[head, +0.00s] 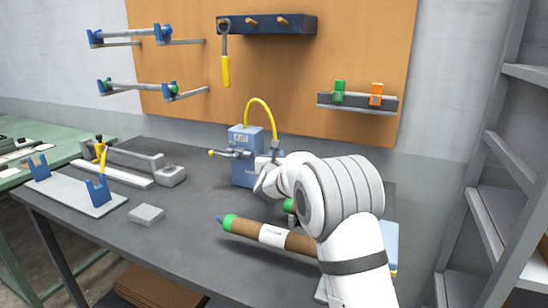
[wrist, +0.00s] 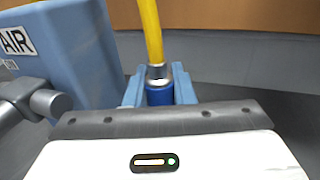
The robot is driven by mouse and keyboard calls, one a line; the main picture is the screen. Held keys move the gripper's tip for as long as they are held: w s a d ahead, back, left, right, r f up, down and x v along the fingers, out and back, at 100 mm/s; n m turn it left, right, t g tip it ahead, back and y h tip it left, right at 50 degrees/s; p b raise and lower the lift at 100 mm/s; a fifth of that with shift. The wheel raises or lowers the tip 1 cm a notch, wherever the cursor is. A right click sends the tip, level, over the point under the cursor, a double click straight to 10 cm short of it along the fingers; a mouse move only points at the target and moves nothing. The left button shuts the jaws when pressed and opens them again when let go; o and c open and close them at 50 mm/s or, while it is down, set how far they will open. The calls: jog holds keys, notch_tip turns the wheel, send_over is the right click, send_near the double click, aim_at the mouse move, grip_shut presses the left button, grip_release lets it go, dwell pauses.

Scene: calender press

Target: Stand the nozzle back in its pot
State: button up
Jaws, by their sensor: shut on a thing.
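The nozzle (wrist: 158,94) has a blue collar under a metal ferrule, with a yellow hose (wrist: 150,35) rising from it. My gripper (wrist: 158,88) is shut on it, with a pale blue finger on each side. In the head view the yellow hose (head: 262,103) arches from the blue AIR box (head: 240,140) down to my gripper (head: 268,163), close to the box's right side. The nozzle's lower end is hidden behind my gripper body in the wrist view. I cannot make out the pot in either view.
A grey rod with a yellow knob (head: 212,153) sticks out at the AIR box. A brown roller (head: 258,232) lies on the dark bench in front. A small grey block (head: 146,214) and a blue-ended stand (head: 75,195) are at the left. The pegboard wall (head: 290,75) stands behind.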

jog(key=shift+s+f, duration=0.1)
jog(key=shift+f, duration=0.15)
jog(key=o, duration=0.9)
jog(key=shift+o, duration=0.2)
jog(key=shift+r, duration=0.2)
jog(key=shift+s+f, duration=0.1)
jog(key=shift+s, duration=0.15)
jog(key=s+b, duration=0.1)
jog(key=s, duration=0.5)
jog(key=shift+s+a+b, duration=0.3)
jog(key=shift+s, duration=0.1)
